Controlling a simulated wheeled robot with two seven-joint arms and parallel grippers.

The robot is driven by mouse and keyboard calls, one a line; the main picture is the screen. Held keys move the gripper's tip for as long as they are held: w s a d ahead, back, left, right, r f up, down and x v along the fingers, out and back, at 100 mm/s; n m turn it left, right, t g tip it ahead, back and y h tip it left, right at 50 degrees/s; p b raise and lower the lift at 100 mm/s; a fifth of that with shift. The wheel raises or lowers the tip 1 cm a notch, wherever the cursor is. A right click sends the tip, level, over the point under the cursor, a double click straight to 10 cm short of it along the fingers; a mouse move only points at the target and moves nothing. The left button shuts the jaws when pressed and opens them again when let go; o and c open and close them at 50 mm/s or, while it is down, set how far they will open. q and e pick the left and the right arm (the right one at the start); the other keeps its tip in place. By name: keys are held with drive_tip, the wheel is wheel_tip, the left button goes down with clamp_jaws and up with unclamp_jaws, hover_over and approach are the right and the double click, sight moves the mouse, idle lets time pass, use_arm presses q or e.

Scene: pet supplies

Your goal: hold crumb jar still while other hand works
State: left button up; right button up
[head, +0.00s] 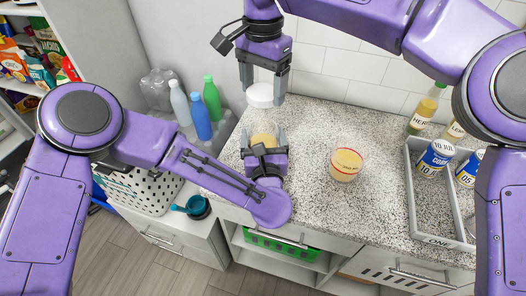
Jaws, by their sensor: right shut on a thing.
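The crumb jar (263,140) is a clear jar with yellowish contents, on the speckled counter near its front left. My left gripper (264,138) is low at the jar, with one finger on each side of it. The gripper body hides the jar's lower part, and I cannot tell whether the fingers press on it. My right gripper (262,86) is above and behind the jar, shut on a white round lid (260,96). The lid is held clear above the jar's top.
A glass cup with yellowish contents (346,165) stands to the right. A grey tray (441,207) with blue-labelled cans (435,158) is at far right. Several bottles (201,117) stand at back left. A perforated white basket (140,190) is left of the counter.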

use_arm(q)
drive_tip(key=c, duration=0.5)
drive_tip(key=shift+c, duration=0.3)
use_arm(e)
drive_tip(key=shift+f, duration=2.6)
use_arm(q)
drive_tip(key=shift+f, duration=0.1)
use_arm(e)
drive_tip(key=shift+f, duration=0.85)
drive_tip(key=shift+f, duration=0.55)
